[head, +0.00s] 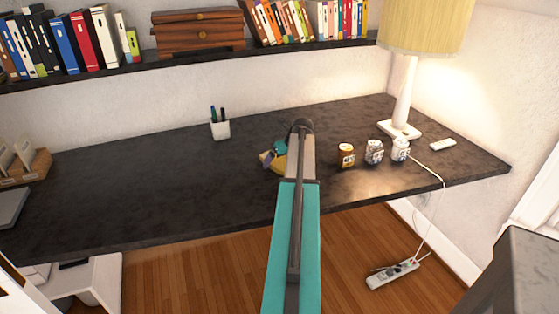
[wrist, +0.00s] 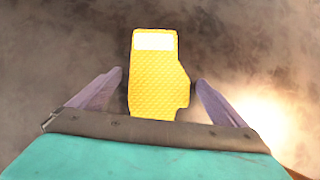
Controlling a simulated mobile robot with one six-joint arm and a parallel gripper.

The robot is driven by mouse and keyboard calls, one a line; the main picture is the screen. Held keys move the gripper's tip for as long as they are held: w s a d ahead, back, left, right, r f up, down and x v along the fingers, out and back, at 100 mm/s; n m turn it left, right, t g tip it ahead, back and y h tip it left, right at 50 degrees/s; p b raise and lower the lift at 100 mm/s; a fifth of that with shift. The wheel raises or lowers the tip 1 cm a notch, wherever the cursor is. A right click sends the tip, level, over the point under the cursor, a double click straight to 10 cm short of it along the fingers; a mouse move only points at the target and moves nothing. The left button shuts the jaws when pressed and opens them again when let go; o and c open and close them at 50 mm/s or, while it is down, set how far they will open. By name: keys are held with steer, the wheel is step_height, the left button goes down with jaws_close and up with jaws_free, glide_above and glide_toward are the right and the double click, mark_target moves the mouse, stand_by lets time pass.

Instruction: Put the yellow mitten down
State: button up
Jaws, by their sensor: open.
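The yellow mitten (wrist: 157,85) shows in the wrist view with its white cuff end pointing away from me and its thumb to the right. It appears to lie flat on the dark desk top (head: 130,180). My gripper (wrist: 159,78) is open, with one finger on each side of the mitten and a visible gap on both sides. In the head view, the mitten (head: 269,158) is a small yellow patch near the middle of the desk, and my arm hides much of it and most of the gripper.
Three small jars (head: 374,152) stand to the right of my gripper, with a lit lamp (head: 400,115) behind them. A white pen cup (head: 220,129) stands to the left at the back. A shelf of books (head: 100,45) runs above. The left part of the desk is mostly clear.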

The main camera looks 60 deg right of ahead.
steer(key=shift+r, duration=0.1)
steer(key=b+v, duration=0.1)
steer(key=v, duration=1.1)
stand_by(0.9)
